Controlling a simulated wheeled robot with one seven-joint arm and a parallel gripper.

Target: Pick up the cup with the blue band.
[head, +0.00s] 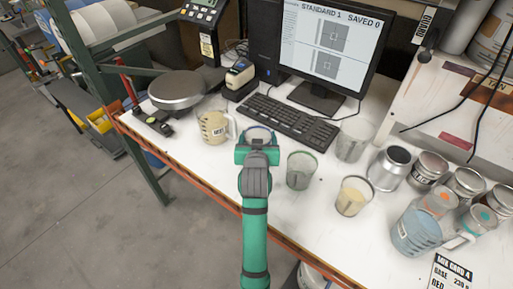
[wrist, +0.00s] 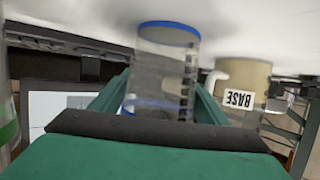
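The clear cup with the blue band (head: 258,132) stands on the white bench, partly hidden behind my gripper (head: 257,150) in the head view. In the wrist view, which is upside down, the cup (wrist: 165,65) shows blue at both ends and dark marks on its side. My gripper (wrist: 162,98) is open, with one green finger on each side of the cup in the picture. I cannot tell whether either finger touches it.
A beige BASE jug (head: 213,127) stands just left of the cup. A green-rimmed cup (head: 301,170) and a cup with beige contents (head: 353,196) stand to the right. The keyboard (head: 289,121) lies behind. Several cans and jars crowd the far right.

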